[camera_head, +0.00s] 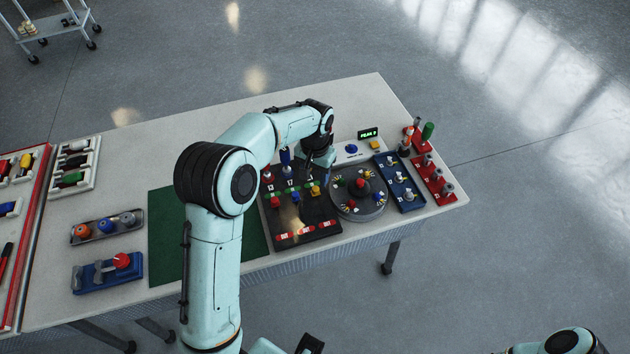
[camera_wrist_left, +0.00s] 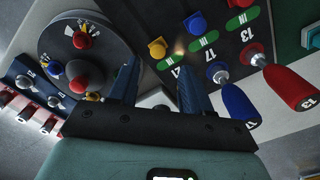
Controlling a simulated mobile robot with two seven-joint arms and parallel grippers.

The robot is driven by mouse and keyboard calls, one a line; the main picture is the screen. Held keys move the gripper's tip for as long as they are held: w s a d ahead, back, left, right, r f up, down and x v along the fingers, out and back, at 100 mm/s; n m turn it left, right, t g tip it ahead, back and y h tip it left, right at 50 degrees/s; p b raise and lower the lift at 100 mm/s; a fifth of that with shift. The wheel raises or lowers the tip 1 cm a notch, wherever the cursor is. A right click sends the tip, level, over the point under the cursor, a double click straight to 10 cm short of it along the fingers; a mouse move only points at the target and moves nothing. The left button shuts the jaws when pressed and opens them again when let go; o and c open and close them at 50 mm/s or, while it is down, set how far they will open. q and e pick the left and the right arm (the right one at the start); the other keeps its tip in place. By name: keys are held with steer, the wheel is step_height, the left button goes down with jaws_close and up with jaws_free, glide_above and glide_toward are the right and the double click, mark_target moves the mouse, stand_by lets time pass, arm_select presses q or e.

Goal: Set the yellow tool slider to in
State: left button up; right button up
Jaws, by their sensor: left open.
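The yellow slider (camera_head: 315,190) is a small knob on the black panel (camera_head: 318,208), at the end near the green labels and away from the red labels. It also shows in the left wrist view (camera_wrist_left: 157,48), just beyond my fingertips, apart from them as far as I can tell. My left gripper (camera_wrist_left: 155,78) is open and empty over the panel's far side, near the 21 label. In the head view its fingers are mostly hidden by the wrist.
A blue slider (camera_wrist_left: 195,25) sits beside the yellow one. A blue-handled tool (camera_wrist_left: 239,106) and a red-handled tool (camera_wrist_left: 291,88) stand close to my fingers. A round grey dial (camera_head: 358,196) is right of the panel. A green mat (camera_head: 165,235) lies left.

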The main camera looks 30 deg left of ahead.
mark_target(315, 187)
arm_select(q)
step_height(315, 187, up, 8)
steer(key=shift+r+p, duration=0.2)
steer(key=shift+p, duration=0.2)
steer(key=shift+f, duration=0.1)
